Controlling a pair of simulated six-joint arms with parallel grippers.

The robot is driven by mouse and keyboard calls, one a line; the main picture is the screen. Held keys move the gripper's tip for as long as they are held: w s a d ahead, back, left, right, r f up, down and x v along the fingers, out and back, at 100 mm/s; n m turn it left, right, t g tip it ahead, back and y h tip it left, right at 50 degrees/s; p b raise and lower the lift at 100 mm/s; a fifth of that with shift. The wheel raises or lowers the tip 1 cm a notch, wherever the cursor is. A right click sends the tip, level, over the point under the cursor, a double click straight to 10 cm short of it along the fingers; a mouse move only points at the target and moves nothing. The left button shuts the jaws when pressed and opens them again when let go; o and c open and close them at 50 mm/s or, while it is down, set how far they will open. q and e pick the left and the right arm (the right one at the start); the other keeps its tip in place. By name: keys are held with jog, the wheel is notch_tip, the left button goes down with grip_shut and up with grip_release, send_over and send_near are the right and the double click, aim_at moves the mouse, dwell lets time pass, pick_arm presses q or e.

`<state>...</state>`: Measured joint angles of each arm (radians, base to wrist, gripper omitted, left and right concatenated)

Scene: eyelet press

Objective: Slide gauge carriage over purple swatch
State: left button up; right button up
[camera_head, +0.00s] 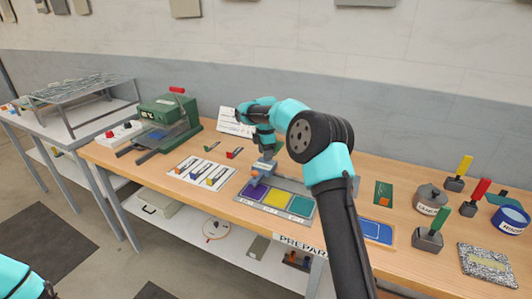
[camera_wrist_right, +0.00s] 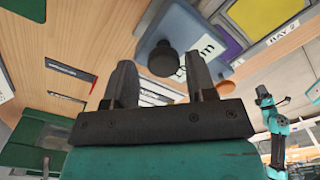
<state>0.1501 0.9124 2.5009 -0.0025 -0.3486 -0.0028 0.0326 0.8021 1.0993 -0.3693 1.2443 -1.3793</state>
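The gauge board (camera_head: 284,184) lies on the bench with a purple swatch (camera_head: 251,192), a yellow swatch (camera_head: 277,198) and a teal swatch (camera_head: 301,206). The blue-grey gauge carriage (camera_wrist_right: 167,31), with a dark knob (camera_wrist_right: 162,59), is at the purple end. It overlaps part of the purple swatch (camera_wrist_right: 227,46) in the right wrist view; how much is unclear. My right gripper (camera_wrist_right: 162,75) is open, its fingers on either side of the knob with gaps showing. In the wrist view, a small distant teal arm (camera_wrist_right: 274,122) of mine shows; its gripper state is unreadable.
A white card with several small tools (camera_head: 202,173) lies left of the board. A green press (camera_head: 165,120) stands further left. A blue-framed tray (camera_head: 377,231), a tin (camera_head: 430,198) and colored-handled stamps (camera_head: 428,237) are to the right. The bench's front edge is close to the board.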

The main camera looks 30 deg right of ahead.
jog(key=shift+o, duration=0.4)
jog(key=shift+d, duration=0.1)
jog(key=shift+r, duration=0.2)
notch_tip(320, 180, up, 17)
dwell(0.3)
dwell(0.4)
